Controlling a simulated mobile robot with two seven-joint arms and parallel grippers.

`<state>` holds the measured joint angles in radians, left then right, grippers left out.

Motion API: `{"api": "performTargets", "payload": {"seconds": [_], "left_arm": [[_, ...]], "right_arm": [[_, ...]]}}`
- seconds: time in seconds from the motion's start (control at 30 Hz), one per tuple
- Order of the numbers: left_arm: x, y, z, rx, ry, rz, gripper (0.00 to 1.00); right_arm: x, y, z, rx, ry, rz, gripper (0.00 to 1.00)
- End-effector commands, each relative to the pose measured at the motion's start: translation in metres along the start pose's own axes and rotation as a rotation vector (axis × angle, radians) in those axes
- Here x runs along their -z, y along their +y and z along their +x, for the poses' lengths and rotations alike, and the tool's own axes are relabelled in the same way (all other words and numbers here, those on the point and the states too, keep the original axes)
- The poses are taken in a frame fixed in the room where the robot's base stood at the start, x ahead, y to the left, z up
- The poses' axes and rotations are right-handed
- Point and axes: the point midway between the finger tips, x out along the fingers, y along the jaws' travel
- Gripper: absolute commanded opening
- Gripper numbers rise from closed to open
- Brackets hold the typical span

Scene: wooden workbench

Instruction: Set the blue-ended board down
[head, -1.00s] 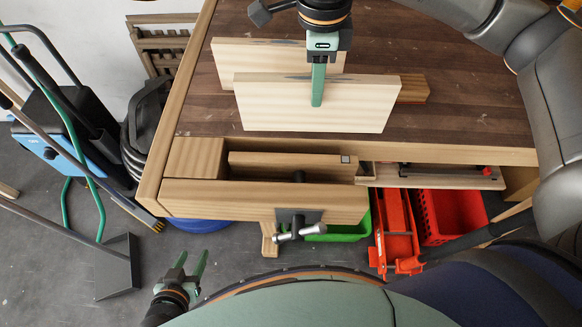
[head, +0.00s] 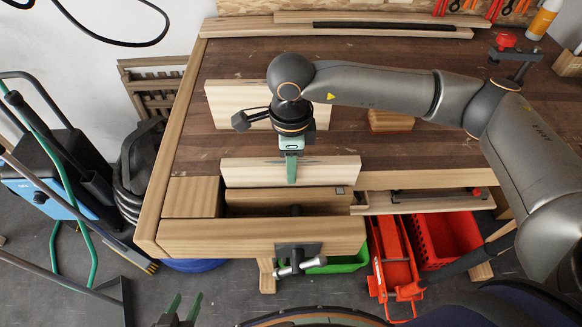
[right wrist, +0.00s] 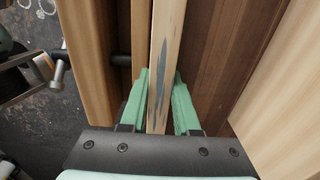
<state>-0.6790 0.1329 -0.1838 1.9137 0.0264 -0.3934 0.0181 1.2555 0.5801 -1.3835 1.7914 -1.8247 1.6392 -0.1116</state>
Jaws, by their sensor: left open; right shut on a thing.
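A pale board with a blue smear on its narrow top edge (head: 315,172) stands upright along the bench's front, just behind the vise's wooden jaw (head: 285,200). My right gripper (head: 291,172) is shut on it from above. In the right wrist view, the fingers (right wrist: 160,105) straddle the board's blue-marked edge (right wrist: 165,60). Its lower edge is not clearly visible, so I cannot tell whether it touches the bench. A second pale board (head: 228,100) stands further back, partly hidden by my right arm. My left gripper (head: 182,308) is open and empty at the bottom edge, off the bench.
A wooden block (head: 390,121) sits on the dark benchtop (head: 400,160). The vise's front jaw (head: 200,238) and handle (head: 296,265) project at the bench front. Red crates (head: 445,240) and a green bin (head: 345,262) stand below. Long strips and a red-topped clamp (head: 507,45) line the back.

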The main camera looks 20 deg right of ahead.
Motion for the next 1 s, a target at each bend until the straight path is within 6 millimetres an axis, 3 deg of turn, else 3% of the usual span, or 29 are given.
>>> {"api": "performTargets", "payload": {"seconds": [0.1, 0.47, 0.5, 0.7, 1.0], "left_arm": [[0.001, 0.000, -0.001, 0.000, -0.001, 0.000, 0.50], [-0.004, 0.000, 0.004, -0.001, -0.003, -0.001, 0.50], [-0.003, 0.001, 0.002, -0.001, -0.005, -0.001, 0.50], [-0.003, 0.001, 0.002, -0.002, -0.005, -0.001, 0.50], [-0.001, 0.002, 0.001, -0.003, -0.003, -0.001, 0.50]], "right_arm": [[0.000, 0.000, 0.012, 0.000, -0.001, -0.001, 0.00], [-0.001, 0.000, 0.018, 0.002, -0.003, -0.001, 0.00], [0.000, 0.000, 0.016, 0.001, -0.001, -0.001, 0.34], [0.000, 0.000, 0.016, 0.000, -0.001, -0.001, 0.57], [0.000, 0.000, 0.015, 0.000, -0.001, -0.001, 0.60]]}}
